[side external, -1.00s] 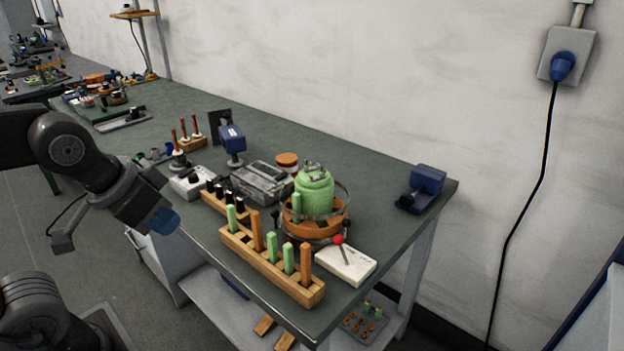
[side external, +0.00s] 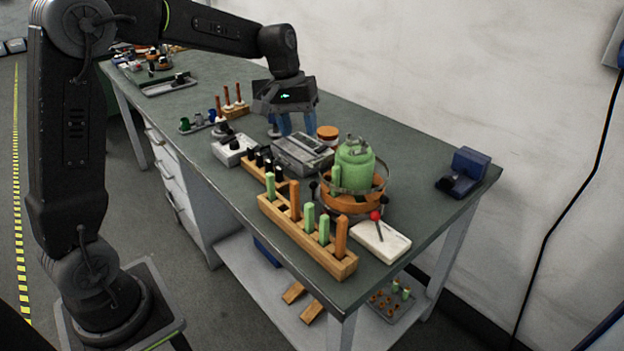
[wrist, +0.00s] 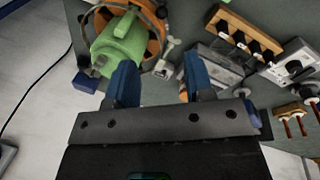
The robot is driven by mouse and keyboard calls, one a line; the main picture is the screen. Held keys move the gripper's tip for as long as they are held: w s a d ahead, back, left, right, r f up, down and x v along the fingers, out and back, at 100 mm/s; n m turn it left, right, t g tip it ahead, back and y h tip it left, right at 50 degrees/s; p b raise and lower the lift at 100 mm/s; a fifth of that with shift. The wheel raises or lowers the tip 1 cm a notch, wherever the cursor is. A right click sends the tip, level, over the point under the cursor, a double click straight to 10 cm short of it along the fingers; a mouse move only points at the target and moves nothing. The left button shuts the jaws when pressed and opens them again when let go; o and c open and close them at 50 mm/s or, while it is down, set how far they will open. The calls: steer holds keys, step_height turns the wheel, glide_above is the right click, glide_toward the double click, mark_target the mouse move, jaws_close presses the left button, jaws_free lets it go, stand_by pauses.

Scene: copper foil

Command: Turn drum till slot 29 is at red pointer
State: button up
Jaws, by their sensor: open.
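The drum is an orange ring (side external: 345,201) with a green body (side external: 355,168) on top, inside a thin metal hoop, near the bench's front right. In the wrist view the green body (wrist: 118,45) and orange ring (wrist: 97,20) are at the upper left, partly cut off by the frame. A red ball (side external: 375,215) on a thin rod stands at the drum's front; I cannot tell whether it is the red pointer. No slot number is readable. My gripper (side external: 297,122) is open and empty, above the bench left of the drum. Its blue fingers (wrist: 159,75) point down.
A wooden rack (side external: 305,240) with green and orange pegs stands in front of the drum. A white block (side external: 380,241) lies right of it. A grey box (side external: 302,152) and an orange-lidded jar (side external: 328,133) stand behind. A blue device (side external: 464,172) sits at the right edge.

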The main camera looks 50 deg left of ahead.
mark_target(312, 182)
steer(key=f, duration=0.4)
steer(key=w+d+f, duration=0.1)
steer(key=f, duration=0.4)
steer(key=w+f, duration=0.1)
steer(key=f, duration=0.4)
steer(key=shift+w+d+f, duration=0.15)
steer(key=shift+d, duration=0.2)
jaws_close()
